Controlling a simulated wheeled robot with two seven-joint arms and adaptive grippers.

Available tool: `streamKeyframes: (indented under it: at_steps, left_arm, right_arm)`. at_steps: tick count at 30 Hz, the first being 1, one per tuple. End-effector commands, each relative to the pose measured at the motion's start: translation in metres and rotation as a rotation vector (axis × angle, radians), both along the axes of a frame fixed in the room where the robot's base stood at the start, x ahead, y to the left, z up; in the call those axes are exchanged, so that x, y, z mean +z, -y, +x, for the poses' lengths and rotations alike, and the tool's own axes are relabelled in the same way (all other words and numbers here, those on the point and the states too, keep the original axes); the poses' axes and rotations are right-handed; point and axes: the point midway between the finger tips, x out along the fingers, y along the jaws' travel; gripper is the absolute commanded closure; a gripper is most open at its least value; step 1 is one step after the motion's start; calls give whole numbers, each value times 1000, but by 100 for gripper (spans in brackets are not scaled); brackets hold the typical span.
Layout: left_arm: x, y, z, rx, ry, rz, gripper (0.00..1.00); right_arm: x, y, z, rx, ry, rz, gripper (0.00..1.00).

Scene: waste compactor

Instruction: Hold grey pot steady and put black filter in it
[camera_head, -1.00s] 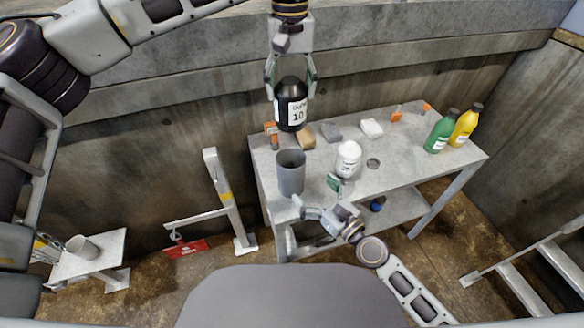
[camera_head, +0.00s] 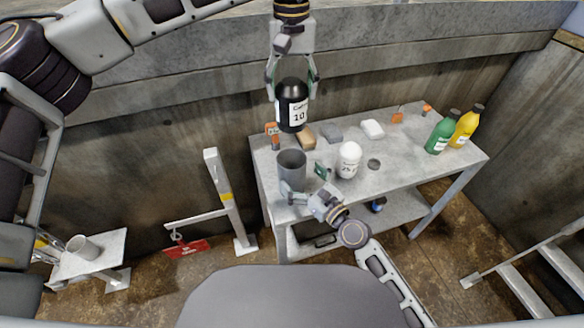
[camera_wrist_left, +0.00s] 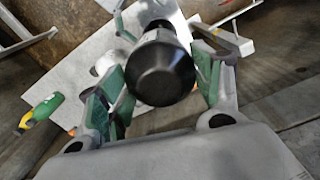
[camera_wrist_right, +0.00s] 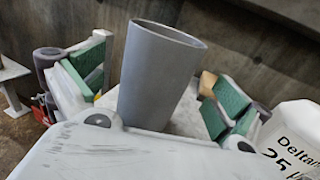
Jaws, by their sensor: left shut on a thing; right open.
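The grey pot (camera_head: 291,168) stands upright and open on the table. My right gripper (camera_head: 304,180) is open at the pot's front; in the right wrist view the pot (camera_wrist_right: 158,80) stands between its spread green-padded fingers, with a gap on the right side. The black filter (camera_head: 291,95) has a white label marked 10. My left gripper (camera_head: 292,75) is shut on it and holds it upright in the air, above and slightly behind the pot. In the left wrist view the filter's dark round end (camera_wrist_left: 160,72) shows between the green pads.
A white filter (camera_head: 348,160) stands just right of the pot. Small blocks (camera_head: 372,128) lie along the table's back. Green (camera_head: 440,132) and yellow (camera_head: 465,126) bottles stand at the right. A side stand at left carries a pale cup (camera_head: 82,248).

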Motion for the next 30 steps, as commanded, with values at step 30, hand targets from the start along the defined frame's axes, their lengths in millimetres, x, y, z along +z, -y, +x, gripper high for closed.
streamKeyframes:
  at_steps: [30]
  left_arm:
    - [1,0,0,0,1,-1,57]
  right_arm:
    - [0,-28,37,1,-1,1,6]
